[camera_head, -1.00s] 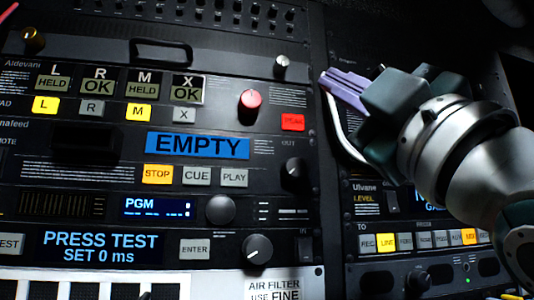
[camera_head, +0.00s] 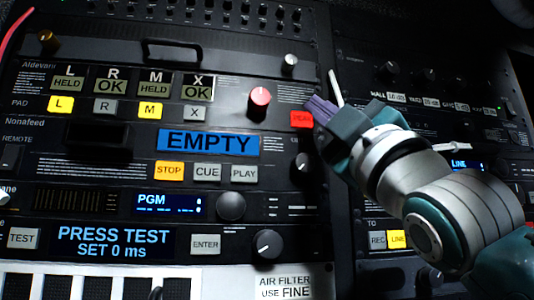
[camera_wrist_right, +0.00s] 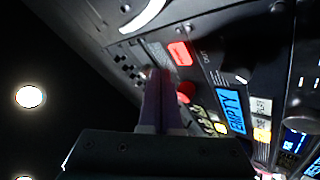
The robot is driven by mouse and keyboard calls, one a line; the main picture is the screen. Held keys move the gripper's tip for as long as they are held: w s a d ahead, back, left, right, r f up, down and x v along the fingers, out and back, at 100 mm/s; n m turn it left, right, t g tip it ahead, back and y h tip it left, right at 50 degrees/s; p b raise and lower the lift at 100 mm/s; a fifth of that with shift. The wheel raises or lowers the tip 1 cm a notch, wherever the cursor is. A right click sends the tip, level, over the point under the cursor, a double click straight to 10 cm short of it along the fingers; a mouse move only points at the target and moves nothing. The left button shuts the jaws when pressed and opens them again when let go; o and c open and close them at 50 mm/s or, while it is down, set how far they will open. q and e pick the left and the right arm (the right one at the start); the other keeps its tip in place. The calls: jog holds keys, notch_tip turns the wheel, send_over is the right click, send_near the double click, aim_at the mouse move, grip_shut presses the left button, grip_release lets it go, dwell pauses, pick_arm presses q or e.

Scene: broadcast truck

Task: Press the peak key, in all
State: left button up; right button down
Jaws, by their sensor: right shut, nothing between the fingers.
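The peak key (camera_head: 300,118) is a lit red square button at the right end of the upper Aldevani panel. Its label is partly hidden by my right gripper (camera_head: 316,106), whose purple fingers are closed together just right of the key. I cannot tell whether the fingertips touch it. In the right wrist view the red key (camera_wrist_right: 180,53) lies up and to the right of the shut fingers (camera_wrist_right: 158,75), with nothing between them.
A red knob (camera_head: 260,99) sticks out left of the key. Lit L and M pad keys (camera_head: 150,110), the EMPTY display (camera_head: 208,142) and the STOP, CUE and PLAY keys (camera_head: 207,173) are nearby. A white handle (camera_head: 336,88) stands out behind my gripper.

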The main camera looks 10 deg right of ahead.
jog(key=shift+w, duration=0.7)
dwell(0.6)
dwell(0.8)
jog(key=shift+w, duration=0.15)
jog(key=shift+w, duration=0.25)
jog(key=shift+w+b, duration=0.3)
jog(key=shift+b, duration=0.05)
dwell(0.6)
dwell(0.3)
jog(key=shift+s, duration=0.75)
